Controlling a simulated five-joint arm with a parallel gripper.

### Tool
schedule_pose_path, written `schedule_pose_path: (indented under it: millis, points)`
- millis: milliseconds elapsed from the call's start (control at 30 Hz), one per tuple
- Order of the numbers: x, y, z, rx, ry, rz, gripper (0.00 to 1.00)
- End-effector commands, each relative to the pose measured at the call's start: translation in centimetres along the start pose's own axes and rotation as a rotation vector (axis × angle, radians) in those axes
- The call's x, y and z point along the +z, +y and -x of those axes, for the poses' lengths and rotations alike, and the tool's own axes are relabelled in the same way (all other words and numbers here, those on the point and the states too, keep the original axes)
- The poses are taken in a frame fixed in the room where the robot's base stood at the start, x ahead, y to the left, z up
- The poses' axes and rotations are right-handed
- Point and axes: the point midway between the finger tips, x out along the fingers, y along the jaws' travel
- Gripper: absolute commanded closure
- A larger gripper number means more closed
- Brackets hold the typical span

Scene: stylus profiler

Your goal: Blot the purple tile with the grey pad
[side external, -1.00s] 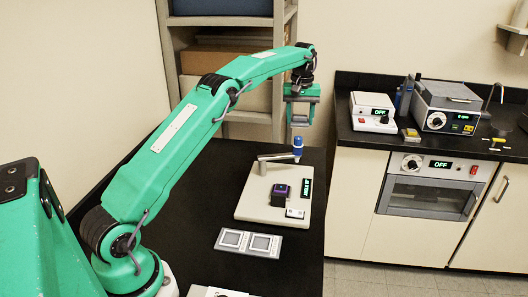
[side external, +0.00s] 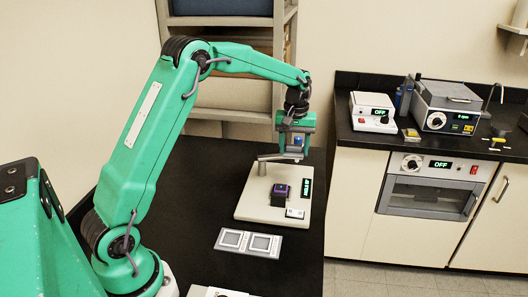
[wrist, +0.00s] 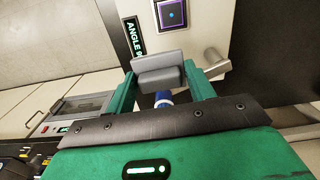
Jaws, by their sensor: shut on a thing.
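The purple tile (side external: 280,189) sits on a dark stage on the pale profiler base (side external: 255,205). It shows from above in the wrist view (wrist: 172,14), with a dark face and a small bright mark. My gripper (side external: 295,152) is over the far right part of the base, beyond the tile and above it. In the wrist view its green fingers are shut on the grey pad (wrist: 158,68). The pad is apart from the tile.
The profiler's grey arm (side external: 270,157) and its blue-topped part (wrist: 163,98) are close to my gripper. An angle display (side external: 306,193) is on the base. The black bench at left is clear.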

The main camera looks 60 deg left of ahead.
Motion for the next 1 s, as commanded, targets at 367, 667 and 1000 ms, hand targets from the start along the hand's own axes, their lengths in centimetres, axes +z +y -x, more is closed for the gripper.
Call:
schedule_pose_path:
  millis: [367,667,1000]
  points:
    - [3.9,-2.5,-3.2,0.000,-0.001,-0.041,0.88]
    - [4.8,-3.1,-3.9,0.000,0.000,-0.050,0.88]
    - [4.8,-3.0,-4.5,0.000,0.000,-0.049,0.88]
